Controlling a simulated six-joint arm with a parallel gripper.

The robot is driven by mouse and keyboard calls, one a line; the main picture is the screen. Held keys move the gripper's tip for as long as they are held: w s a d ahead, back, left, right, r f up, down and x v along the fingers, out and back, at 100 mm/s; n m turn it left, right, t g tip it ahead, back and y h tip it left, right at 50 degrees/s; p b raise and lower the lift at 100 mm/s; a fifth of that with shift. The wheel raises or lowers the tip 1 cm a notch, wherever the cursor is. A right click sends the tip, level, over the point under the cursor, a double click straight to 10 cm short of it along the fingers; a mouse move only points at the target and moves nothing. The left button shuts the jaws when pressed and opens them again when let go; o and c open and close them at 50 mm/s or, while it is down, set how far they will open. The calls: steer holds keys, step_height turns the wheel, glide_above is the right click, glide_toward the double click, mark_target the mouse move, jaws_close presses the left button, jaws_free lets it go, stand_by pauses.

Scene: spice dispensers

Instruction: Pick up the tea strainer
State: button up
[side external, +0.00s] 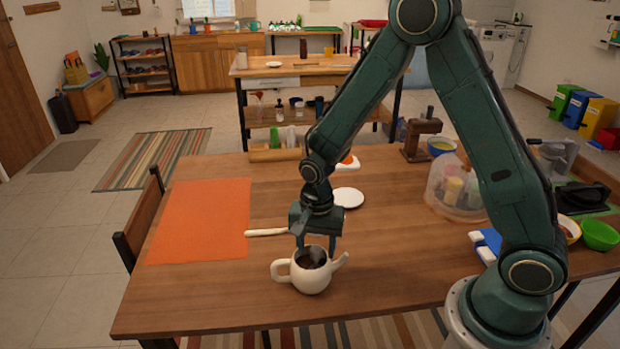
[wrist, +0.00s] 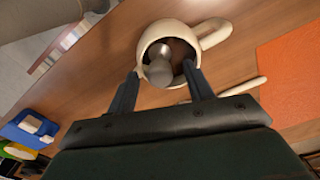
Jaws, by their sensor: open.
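A cream teapot (side external: 305,281) with a handle on its left and a spout on its right stands on the wooden table. It also shows in the wrist view (wrist: 211,34). A silver metal piece, which looks like the tea strainer (wrist: 161,68), sits in the teapot's open top, over a dark inside. It is small in the side view (side external: 316,254). My gripper (side external: 316,243) points down just above the teapot, its fingers apart and nothing held. In the wrist view, the fingertips (wrist: 161,72) are on either side of the strainer; whether they touch the teapot rim is unclear.
A white handle-like thing (side external: 266,232) lies behind the teapot. An orange mat (side external: 200,220) is to the left. A white saucer (side external: 348,198) lies farther back. A clear container of jars (side external: 455,190) and blue-and-white things (side external: 487,244) are to the right. The front table is clear.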

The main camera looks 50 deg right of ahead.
stand_by(0.4)
jaws_close()
steer(key=shift+r, duration=0.1)
step_height(320, 180, up, 20)
stand_by(0.9)
stand_by(0.4)
